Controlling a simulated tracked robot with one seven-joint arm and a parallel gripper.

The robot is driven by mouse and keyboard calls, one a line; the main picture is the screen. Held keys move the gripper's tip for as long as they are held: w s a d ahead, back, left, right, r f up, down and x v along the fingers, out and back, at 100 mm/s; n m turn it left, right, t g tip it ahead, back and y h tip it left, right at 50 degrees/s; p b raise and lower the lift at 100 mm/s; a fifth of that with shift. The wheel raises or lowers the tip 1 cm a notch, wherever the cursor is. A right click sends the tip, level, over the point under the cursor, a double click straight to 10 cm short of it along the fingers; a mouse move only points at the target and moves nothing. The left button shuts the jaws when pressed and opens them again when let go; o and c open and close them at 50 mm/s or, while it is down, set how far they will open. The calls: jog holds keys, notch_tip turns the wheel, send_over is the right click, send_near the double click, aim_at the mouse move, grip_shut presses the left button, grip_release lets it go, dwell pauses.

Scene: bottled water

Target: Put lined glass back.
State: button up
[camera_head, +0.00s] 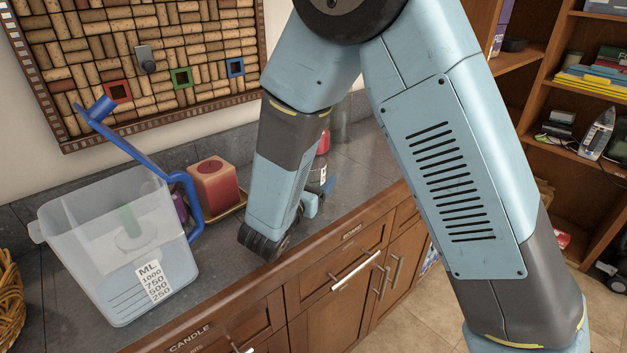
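I cannot pick out the lined glass for certain. A clear, glass-like shape (340,125) shows partly behind my arm at the back of the counter, and I cannot make out lines on it. My arm comes down over the counter, with its dark wrist end low near the counter's front edge. Small blue parts of my gripper (315,202) show just right of the wrist. The rest of the gripper is hidden behind the arm, so its fingers and anything between them cannot be made out.
A clear measuring pitcher (120,245) with a blue handle stands on the left of the grey counter (225,265). A red candle (213,185) on a gold tray is beside it. A red-topped jar (318,172) is partly behind my arm. Shelves (580,100) stand at right.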

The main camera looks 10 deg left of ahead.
jog(key=shift+f, duration=0.1)
jog(key=o, duration=1.3)
jog(key=v, duration=1.2)
